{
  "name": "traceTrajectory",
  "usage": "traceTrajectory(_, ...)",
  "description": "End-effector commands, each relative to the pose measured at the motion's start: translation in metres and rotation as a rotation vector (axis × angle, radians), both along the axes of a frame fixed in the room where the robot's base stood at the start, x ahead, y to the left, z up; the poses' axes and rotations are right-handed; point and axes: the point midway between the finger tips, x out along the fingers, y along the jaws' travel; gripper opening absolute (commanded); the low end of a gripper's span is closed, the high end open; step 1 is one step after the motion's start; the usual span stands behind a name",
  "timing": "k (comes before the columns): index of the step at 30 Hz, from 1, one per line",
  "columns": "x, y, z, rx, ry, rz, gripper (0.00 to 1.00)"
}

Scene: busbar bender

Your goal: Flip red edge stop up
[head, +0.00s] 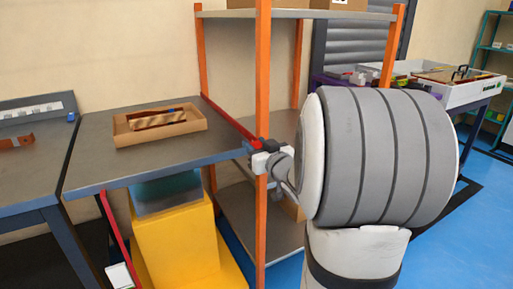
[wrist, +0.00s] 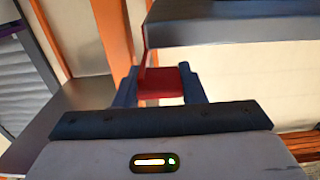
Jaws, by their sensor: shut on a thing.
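The red edge stop (head: 228,117) is a thin red bar along the right edge of the grey table (head: 95,150) in the head view. Its red end block (wrist: 160,83) sits between my fingers in the wrist view. My gripper (head: 257,146) is at the bar's near end, by the table's front right corner, and is shut on the red block. It also shows in the wrist view (wrist: 160,74), with a dark finger on each side of the block. My arm hides what lies to the right. I cannot tell the stop's exact tilt.
An orange-posted shelf (head: 263,75) stands close behind and beside my gripper. A brown tray (head: 160,125) with a wooden piece lies on the table. A yellow stand (head: 175,240) is under it. Another bench (head: 25,170) is at the left.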

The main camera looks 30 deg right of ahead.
Motion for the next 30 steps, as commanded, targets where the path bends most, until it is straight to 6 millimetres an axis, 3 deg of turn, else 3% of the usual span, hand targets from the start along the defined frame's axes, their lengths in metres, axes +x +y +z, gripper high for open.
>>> traceTrajectory(1,0.0003,-0.0002,0.0154,-0.002,-0.007,0.0,0.0)
traceTrajectory(3,0.0004,-0.0002,0.0198,-0.002,-0.007,0.001,0.0)
traceTrajectory(11,0.0008,-0.0004,0.0203,-0.003,-0.013,0.001,0.0)
traceTrajectory(12,0.0009,-0.0004,0.0207,-0.003,-0.013,0.001,0.37)
traceTrajectory(20,0.0006,-0.0005,0.0183,-0.002,-0.008,0.0,0.58)
traceTrajectory(30,-0.0081,-0.0017,0.018,-0.001,-0.005,-0.002,0.58)
